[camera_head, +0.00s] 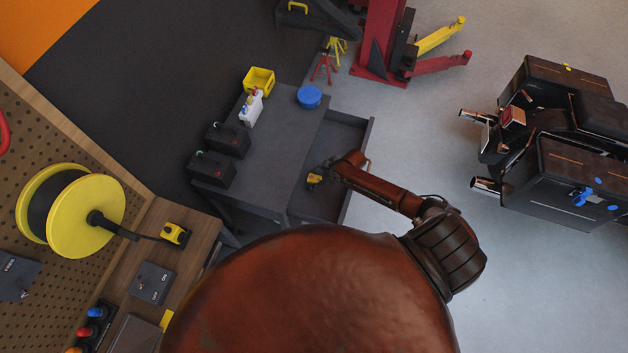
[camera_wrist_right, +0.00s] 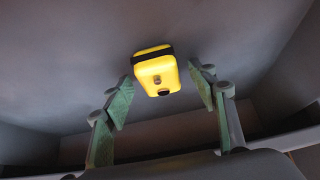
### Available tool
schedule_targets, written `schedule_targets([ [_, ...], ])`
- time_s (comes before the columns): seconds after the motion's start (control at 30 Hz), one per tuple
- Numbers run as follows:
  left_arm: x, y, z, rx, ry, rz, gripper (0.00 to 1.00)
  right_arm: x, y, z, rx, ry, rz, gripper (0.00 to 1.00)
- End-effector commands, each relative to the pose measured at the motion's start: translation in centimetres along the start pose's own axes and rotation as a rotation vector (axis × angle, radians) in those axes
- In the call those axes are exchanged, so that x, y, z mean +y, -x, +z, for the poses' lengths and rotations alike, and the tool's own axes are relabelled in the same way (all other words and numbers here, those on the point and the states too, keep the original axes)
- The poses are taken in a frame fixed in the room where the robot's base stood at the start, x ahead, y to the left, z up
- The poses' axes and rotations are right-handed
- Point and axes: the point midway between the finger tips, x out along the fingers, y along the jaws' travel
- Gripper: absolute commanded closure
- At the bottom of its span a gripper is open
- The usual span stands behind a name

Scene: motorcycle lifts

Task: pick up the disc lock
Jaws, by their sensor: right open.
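The disc lock, a small yellow block with a black band, lies in the open grey drawer; it shows in the head view (camera_head: 314,180) and in the wrist view (camera_wrist_right: 156,72). My right gripper (camera_head: 326,171) reaches down into the drawer, right beside the lock in the head view. In the wrist view its green-padded fingers (camera_wrist_right: 160,84) are spread, one on each side of the lock, with gaps between pads and lock. Nothing is held. My left gripper is not in view.
The drawer (camera_head: 359,124) has raised walls close around my right gripper. On the grey cabinet top (camera_head: 288,140) stand a yellow bin (camera_head: 259,80), a white bottle (camera_head: 251,108), black batteries (camera_head: 212,170) and a blue round container (camera_head: 309,97). A motorcycle (camera_head: 570,160) stands right; floor between is clear.

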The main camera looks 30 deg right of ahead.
Motion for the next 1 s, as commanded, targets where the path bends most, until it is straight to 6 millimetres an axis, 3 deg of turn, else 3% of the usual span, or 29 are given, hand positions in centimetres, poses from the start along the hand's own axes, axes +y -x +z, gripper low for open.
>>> schedule_targets([
  [0.27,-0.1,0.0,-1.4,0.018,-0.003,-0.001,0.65,-0.1,-0.5,-0.2,0.000,0.003,-0.001,0.47],
  [1.0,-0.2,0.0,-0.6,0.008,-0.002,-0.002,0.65,-0.1,-0.5,-0.1,-0.001,0.002,-0.001,0.97],
])
